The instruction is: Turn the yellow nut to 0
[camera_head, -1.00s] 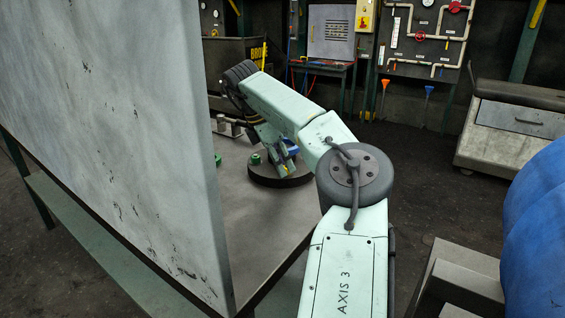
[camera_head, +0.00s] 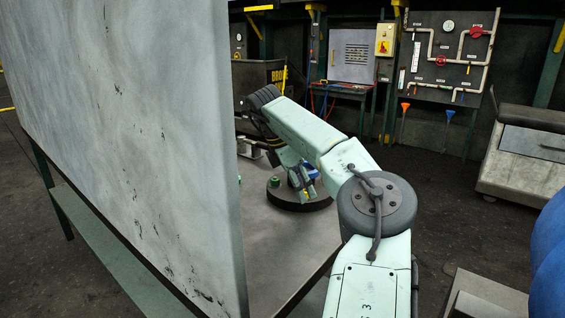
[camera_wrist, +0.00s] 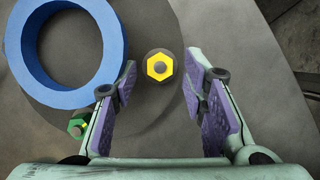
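The yellow nut (camera_wrist: 160,66) is a hexagon with a grey centre on a dark round piece. It lies between and slightly beyond the fingertips in the wrist view, with gaps on both sides. My gripper (camera_wrist: 160,78) is open, with purple pads on its fingers, and holds nothing. In the head view my gripper (camera_head: 300,182) is low over a dark round base (camera_head: 290,203) on the table. I cannot make out the yellow nut clearly there. No number 0 or dial marking is readable in either view.
A large blue ring (camera_wrist: 28,62) lies close beside my left finger. A green nut (camera_wrist: 78,125) is left of that finger; it also shows in the head view (camera_head: 274,182). A big grey panel (camera_head: 140,140) hides the table's left part. Right of the gripper looks clear.

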